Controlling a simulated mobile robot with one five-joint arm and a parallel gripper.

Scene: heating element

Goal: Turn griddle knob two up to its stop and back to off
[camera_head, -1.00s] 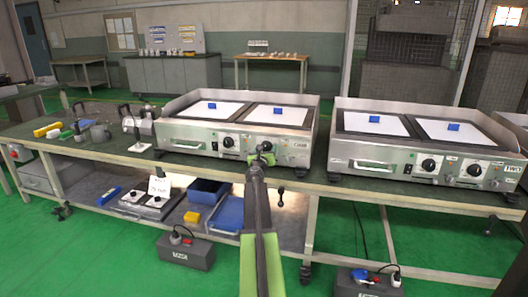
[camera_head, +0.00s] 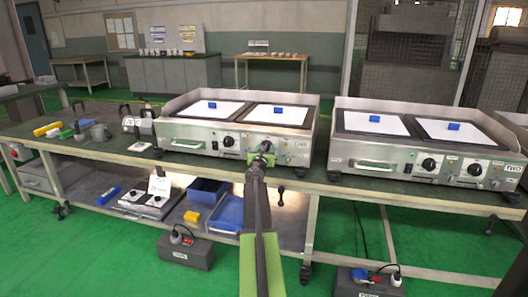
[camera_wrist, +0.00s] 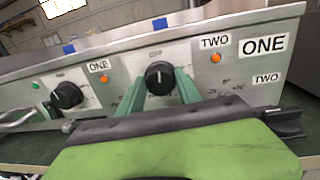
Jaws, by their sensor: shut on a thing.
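The left griddle (camera_head: 180,131) carries a ONE label on its front panel, plain in the wrist view (camera_wrist: 264,45). Its knob two (camera_wrist: 159,78) is black and round, left of the TWO label (camera_wrist: 214,41). A pale mark shows on its face, near the top. My gripper (camera_wrist: 158,92) has its green fingers on either side of this knob and is shut on it. Knob one (camera_wrist: 67,95) sits to the left, apart from my fingers.
Orange lamps (camera_wrist: 215,58) sit by the knob labels. A second griddle (camera_head: 420,165) stands on the same bench to the right. Small blue blocks lie on the griddle plates. A drain handle (camera_head: 186,145) sticks out left of the knobs.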

